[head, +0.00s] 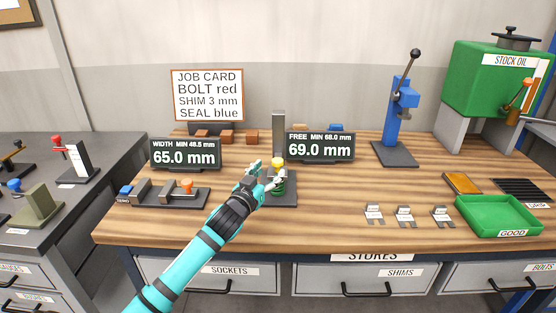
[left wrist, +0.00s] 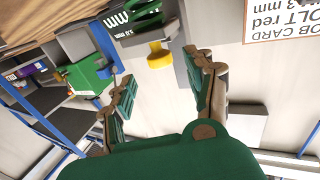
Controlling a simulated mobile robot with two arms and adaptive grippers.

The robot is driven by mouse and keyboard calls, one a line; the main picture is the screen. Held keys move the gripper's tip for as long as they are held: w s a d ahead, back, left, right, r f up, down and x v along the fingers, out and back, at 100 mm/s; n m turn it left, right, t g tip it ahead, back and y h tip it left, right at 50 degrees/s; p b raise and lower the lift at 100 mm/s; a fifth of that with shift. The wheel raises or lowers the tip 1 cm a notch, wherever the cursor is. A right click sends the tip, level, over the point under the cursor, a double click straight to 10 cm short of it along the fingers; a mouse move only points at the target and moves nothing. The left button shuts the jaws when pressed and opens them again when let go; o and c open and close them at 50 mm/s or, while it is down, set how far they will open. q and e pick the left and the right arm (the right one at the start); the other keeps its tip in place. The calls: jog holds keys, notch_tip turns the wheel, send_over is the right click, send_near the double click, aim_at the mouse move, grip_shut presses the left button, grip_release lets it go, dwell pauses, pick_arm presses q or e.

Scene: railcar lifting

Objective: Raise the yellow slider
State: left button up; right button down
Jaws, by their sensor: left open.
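The yellow slider (head: 278,162) is a small yellow knob at the front of an upright grey post (head: 279,132) on a dark base, near the middle of the bench. A green coil (head: 279,187) sits below it. My left gripper (head: 268,174) is open just in front and to the left of the slider, with nothing held. In the left wrist view the yellow slider (left wrist: 159,55) shows in the gap between the two spread fingers, seemingly beyond their tips; contact cannot be told. My right gripper is out of view.
Displays reading 65.0 mm (head: 185,155) and 69.0 mm (head: 320,148) stand either side of the post. A width gauge (head: 165,194) lies left. Several metal clips (head: 404,215) and a green tray (head: 497,215) are at right. A blue press (head: 396,115) stands behind.

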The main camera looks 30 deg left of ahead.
aim_at(275, 164)
pick_arm(q)
jog(key=w, duration=0.3)
jog(key=w+a, duration=0.1)
jog(key=w, duration=0.1)
jog(key=shift+w, duration=0.3)
jog(key=shift+w+p, duration=0.3)
jog(key=shift+w, duration=0.2)
grip_shut()
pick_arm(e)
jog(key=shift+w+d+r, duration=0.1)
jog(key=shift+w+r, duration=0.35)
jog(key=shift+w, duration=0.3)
